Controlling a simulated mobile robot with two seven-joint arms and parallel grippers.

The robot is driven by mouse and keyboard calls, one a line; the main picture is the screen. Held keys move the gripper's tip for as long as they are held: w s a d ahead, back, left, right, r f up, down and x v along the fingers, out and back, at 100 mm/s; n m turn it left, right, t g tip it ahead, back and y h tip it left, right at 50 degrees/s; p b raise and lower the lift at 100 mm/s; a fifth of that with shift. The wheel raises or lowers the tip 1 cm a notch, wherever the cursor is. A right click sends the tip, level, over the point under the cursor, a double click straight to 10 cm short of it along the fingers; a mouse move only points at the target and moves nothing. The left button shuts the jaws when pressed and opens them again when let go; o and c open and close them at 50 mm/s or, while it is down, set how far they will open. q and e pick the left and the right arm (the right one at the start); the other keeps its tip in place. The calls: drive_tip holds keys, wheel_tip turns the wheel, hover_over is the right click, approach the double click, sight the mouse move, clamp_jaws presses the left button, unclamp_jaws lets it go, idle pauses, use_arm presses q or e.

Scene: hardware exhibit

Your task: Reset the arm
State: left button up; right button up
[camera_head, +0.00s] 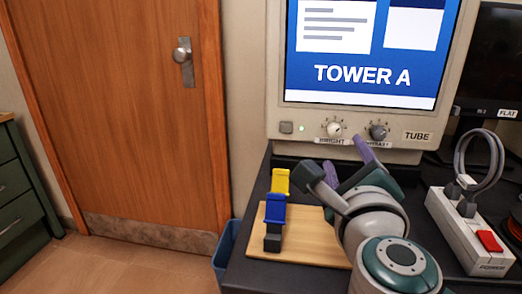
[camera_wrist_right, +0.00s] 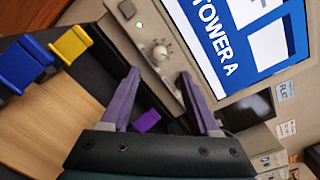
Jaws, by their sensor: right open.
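My right arm comes in from the lower right in the head view. Its gripper (camera_head: 345,158), with purple fingers, is raised over the right part of a wooden board (camera_head: 305,252), in front of the monitor. In the right wrist view the gripper (camera_wrist_right: 159,74) is open, its two fingers apart with nothing held. A purple block (camera_wrist_right: 146,121) shows beyond and between the fingers, apart from them. A blue piece (camera_head: 268,216) and a yellow piece (camera_head: 280,180) stand upright at the board's left side. My arm hides the board's right part. My left gripper is not in view.
A monitor (camera_head: 450,60) reading "TOWER A" stands behind the board, with knobs below its screen. A white power strip (camera_head: 462,230) with a looped grey cable lies at right. A blue bin (camera_head: 228,245) is beside the dark table, and a wooden door (camera_head: 120,110) at left.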

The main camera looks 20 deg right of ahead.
drive_tip(key=a+r+n+t+y+p, duration=0.3)
drive_tip(key=a+r+n+y+p, duration=0.3)
drive_tip(key=a+r+n+y, duration=0.55)
drive_tip(key=s+a+n+g+y+p, duration=0.35)
drive_tip(key=s+a+n+p, duration=0.2)
drive_tip(key=n, duration=0.65)
drive_tip(key=s+d+n+g+h+p, duration=0.3)
drive_tip(key=s+d+n+g+p, duration=0.15)
drive_tip(key=s, duration=0.45)
drive_tip(key=s+d+n+g+h+p, duration=0.35)
drive_tip(key=s+n+g, duration=0.25)
drive_tip(key=s, duration=0.3)
wheel_tip(320, 180, up, 36)
drive_tip(key=s+p, duration=0.1)
drive_tip(key=p, duration=3.6)
drive_tip(key=shift+r+g, duration=0.2)
drive_tip(key=shift+g, duration=0.2)
drive_tip(key=shift+d, duration=0.1)
